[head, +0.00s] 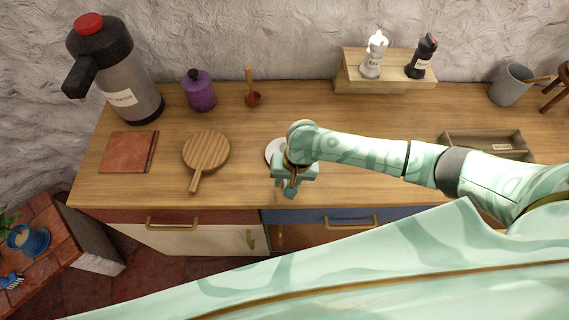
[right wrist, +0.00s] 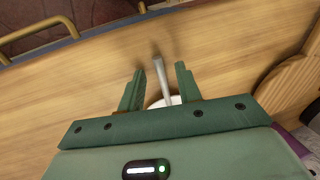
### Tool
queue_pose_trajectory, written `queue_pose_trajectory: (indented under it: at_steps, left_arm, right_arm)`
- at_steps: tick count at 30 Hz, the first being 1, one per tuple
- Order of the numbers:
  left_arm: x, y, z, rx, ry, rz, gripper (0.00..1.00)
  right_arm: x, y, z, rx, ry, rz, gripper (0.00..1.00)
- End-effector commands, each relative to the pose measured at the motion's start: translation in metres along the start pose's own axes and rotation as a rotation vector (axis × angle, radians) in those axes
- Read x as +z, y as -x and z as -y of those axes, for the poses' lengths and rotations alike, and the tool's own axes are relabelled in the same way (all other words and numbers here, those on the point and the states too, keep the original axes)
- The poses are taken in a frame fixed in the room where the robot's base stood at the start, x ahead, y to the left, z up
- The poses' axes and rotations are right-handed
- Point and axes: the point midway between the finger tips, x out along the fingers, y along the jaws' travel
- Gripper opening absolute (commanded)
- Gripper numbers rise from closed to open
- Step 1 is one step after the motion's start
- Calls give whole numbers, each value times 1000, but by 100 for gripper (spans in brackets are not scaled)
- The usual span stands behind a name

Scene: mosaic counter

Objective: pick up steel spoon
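The steel spoon (right wrist: 161,76) shows in the right wrist view as a thin grey handle between my right fingers, its far end blurred. Part of a white plate or saucer (right wrist: 158,103) lies below it; the rest is hidden by the gripper. In the head view the white saucer (head: 274,149) shows beside my right gripper (head: 291,190), near the counter's front edge. I cannot make out the spoon there. My right gripper (right wrist: 160,68) is open, with a gap on each side of the handle. My left gripper is not in view.
A round wooden board (head: 206,151) lies left of the saucer on the wooden counter (head: 350,115). A wooden tray (head: 455,139) stands to the right, partly behind my arm. A purple jar (head: 200,95) and large flask (head: 127,88) stand behind left. Drawer handles (head: 350,222) project in front.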

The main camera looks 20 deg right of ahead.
Motion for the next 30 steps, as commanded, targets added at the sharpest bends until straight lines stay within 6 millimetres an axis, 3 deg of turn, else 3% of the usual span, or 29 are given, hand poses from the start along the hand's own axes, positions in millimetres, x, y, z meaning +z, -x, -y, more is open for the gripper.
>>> queue_pose_trajectory:
  at_steps: [23, 27, 30]
  left_arm:
    - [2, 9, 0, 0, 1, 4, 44]
    - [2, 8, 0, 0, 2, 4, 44]
    - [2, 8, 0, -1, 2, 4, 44]
  right_arm:
    - [0, -3, 0, -1, -1, 0, 34]
    - [0, -4, -1, -1, 0, 0, 1]
    - [0, -4, -1, 0, 0, 0, 0]
